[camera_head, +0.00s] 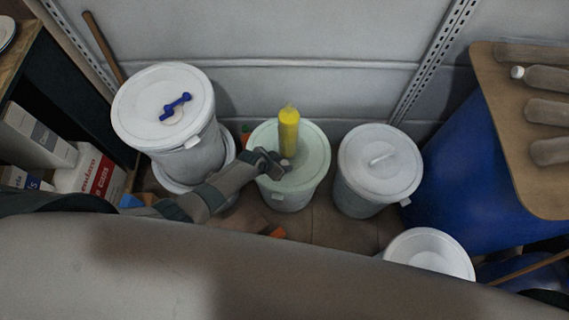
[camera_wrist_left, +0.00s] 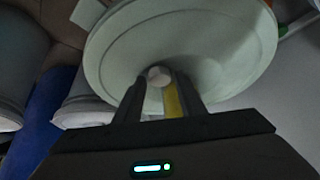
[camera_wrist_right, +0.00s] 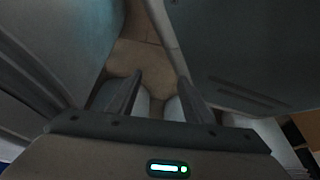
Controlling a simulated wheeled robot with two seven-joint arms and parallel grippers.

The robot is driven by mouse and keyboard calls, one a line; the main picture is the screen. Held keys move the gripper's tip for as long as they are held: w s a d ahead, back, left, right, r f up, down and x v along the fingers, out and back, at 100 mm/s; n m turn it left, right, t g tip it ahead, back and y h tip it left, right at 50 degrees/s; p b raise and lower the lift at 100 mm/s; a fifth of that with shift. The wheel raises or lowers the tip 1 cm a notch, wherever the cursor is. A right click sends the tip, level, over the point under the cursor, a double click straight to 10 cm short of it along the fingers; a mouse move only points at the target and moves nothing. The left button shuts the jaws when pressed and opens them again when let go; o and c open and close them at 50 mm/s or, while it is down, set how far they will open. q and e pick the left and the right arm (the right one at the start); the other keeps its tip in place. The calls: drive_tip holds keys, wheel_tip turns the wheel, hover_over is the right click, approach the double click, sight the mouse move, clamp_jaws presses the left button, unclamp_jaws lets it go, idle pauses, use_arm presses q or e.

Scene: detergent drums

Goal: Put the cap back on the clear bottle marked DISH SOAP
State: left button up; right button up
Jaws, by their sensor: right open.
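The bottle (camera_head: 289,135) stands upright on the pale green lid of the middle drum (camera_head: 262,140). It looks yellow with a clear tip; no lettering is readable. My left gripper (camera_head: 277,163) is low over that lid, just in front of the bottle's foot. In the left wrist view, a small white cap (camera_wrist_left: 158,76) sits between the left fingertips, which look closed on it. A yellow strip of the bottle (camera_wrist_left: 172,100) shows behind them, the rest hidden by my gripper. My right gripper (camera_wrist_right: 158,90) is open and empty, out of the head view.
A white drum with a blue handle (camera_head: 160,105) stands left, another white drum (camera_head: 380,165) right, and a white lid (camera_head: 430,250) lower right. Several bottles lie on a brown board (camera_head: 500,95) over a blue drum (camera_head: 470,170). Boxes (camera_head: 90,170) fill the left side. A wall stands behind.

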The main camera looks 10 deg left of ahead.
use_arm(q)
drive_tip(key=c, duration=0.8)
drive_tip(key=shift+r, duration=0.7)
drive_tip(key=r+p, duration=0.1)
drive_tip(key=r, duration=0.2)
drive_tip(key=shift+d, duration=0.2)
drive_tip(key=s+d+r, duration=0.3)
drive_tip(key=d+r, duration=0.3)
drive_tip(key=d, duration=0.4)
drive_tip(key=shift+s+d+r+b, duration=0.2)
drive_tip(key=shift+d+r+b, duration=0.1)
drive_tip(key=shift+d+r, duration=0.1)
use_arm(e)
drive_tip(key=shift+s+d+f, duration=0.15)
drive_tip(key=shift+s+d, duration=0.15)
drive_tip(key=shift+s, duration=0.45)
